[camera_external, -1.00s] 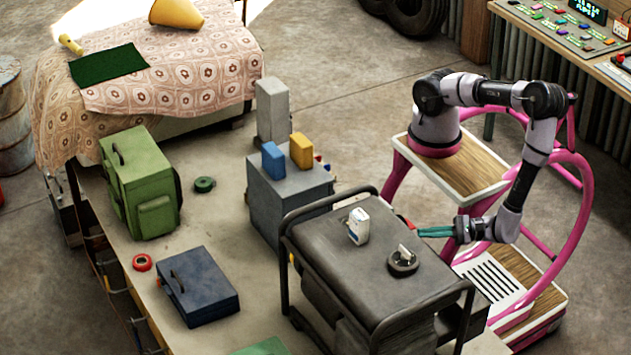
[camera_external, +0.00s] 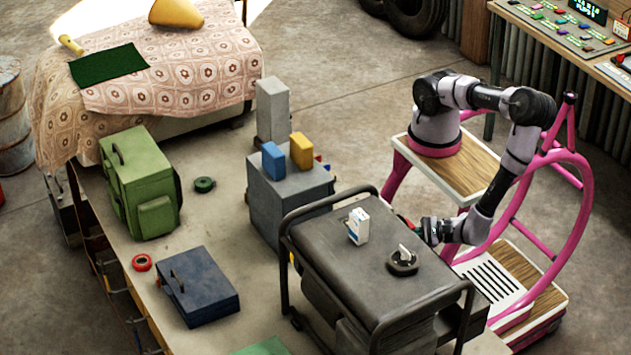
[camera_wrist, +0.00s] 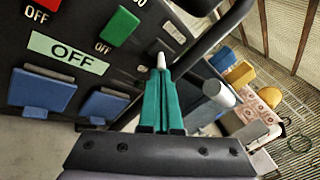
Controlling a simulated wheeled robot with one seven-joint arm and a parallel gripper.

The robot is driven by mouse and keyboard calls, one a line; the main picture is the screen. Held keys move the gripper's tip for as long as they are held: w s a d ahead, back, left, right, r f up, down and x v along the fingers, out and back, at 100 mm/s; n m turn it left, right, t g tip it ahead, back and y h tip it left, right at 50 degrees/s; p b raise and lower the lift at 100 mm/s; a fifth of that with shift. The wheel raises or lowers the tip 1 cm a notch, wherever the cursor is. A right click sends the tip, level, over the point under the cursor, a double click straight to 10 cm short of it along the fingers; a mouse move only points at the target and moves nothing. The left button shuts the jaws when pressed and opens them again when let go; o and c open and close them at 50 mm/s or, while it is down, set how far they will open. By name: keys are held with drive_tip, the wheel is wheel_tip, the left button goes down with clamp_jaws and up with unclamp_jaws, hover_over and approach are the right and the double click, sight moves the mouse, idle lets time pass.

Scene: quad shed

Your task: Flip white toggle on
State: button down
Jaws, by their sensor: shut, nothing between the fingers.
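My gripper (camera_wrist: 161,75) has teal fingers, shut, and points at a dark switch panel (camera_wrist: 92,22) in the wrist view.
A dark bar (camera_wrist: 212,38) runs close to the right of the fingers. On the cart top stand a white box (camera_external: 358,226) and a round black item (camera_external: 403,263). A grey cabinet (camera_external: 285,195) stands behind the cart, bearing a blue block (camera_external: 273,160) and a yellow block (camera_external: 301,151).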

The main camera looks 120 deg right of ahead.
drive_tip(key=shift+w+d, duration=0.1)
drive_tip(key=shift+w, duration=0.1)
drive_tip(key=shift+s+r+n+g+y, duration=0.1)
drive_tip(key=shift+r+n+g+y, duration=0.15)
drive_tip(key=shift+g, duration=0.3)
drive_tip(key=shift+s+r+n+g+y, duration=0.15)
drive_tip(key=shift+n+g, duration=0.1)
drive_tip(key=shift+g, duration=0.3)
drive_tip(key=g, duration=0.2)
drive_tip(key=r+n+g+y, duration=0.1)
drive_tip(key=g, duration=0.1)
drive_tip(key=shift+r+n, duration=0.3)
idle(0.4)
drive_tip(key=shift+r, duration=0.15)
drive_tip(key=shift+r, duration=0.65)
